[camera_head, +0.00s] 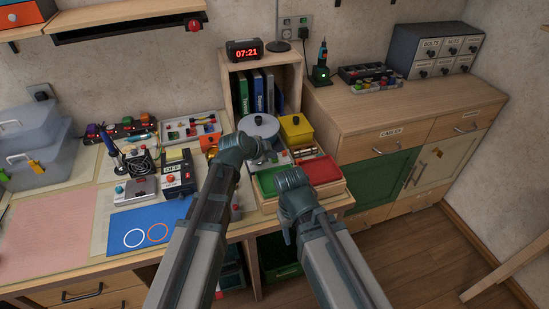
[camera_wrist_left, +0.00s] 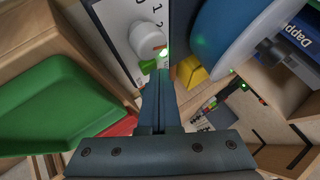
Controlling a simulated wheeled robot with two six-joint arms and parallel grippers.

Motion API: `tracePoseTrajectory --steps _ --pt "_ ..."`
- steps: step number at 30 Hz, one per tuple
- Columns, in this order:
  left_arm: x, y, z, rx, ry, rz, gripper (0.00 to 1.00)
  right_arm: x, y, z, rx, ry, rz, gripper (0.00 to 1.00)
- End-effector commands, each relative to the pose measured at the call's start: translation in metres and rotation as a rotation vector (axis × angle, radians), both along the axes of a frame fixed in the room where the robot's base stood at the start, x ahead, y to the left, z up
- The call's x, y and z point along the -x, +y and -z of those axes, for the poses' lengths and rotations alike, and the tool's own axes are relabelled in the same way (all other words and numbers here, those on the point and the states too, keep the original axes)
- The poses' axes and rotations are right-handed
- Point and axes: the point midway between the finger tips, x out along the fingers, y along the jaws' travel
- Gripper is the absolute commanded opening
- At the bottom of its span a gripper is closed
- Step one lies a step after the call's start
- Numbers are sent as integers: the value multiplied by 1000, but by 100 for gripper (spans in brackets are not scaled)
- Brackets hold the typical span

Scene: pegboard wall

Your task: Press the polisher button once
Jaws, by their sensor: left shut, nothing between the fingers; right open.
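The polisher, with a pale round disc (camera_head: 258,127), stands on the bench near the shelf box. In the left wrist view its disc (camera_wrist_left: 240,45) fills the upper right, and its white panel (camera_wrist_left: 118,22) carries a round knob (camera_wrist_left: 148,38), digits and a small green button (camera_wrist_left: 149,66) beside a lit green light. My left gripper (camera_head: 263,156) is at the polisher's front. Its shut fingertips (camera_wrist_left: 158,74) appear right at the green button; I cannot tell whether they touch it. My right gripper (camera_head: 288,232) hangs lower, in front of the bench edge, its fingers mostly hidden.
A wooden tray with green (camera_head: 278,179) and red (camera_head: 318,169) bins is in front of the polisher. A shelf box (camera_head: 234,92) with binders is at the back. An OFF switch box (camera_head: 177,178) is on the left.

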Motion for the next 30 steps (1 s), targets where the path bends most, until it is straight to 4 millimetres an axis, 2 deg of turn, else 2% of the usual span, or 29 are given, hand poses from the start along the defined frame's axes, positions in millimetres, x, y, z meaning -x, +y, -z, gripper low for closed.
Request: tracePoseTrajectory --steps 6,19,30 --pt "0 0 -13 0 0 0 0 0 0 -13 0 0 0 50" --pt "0 0 -16 0 0 0 0 0 0 -16 0 0 0 50" --pt "0 0 -51 0 0 0 0 0 0 -51 0 0 0 50"
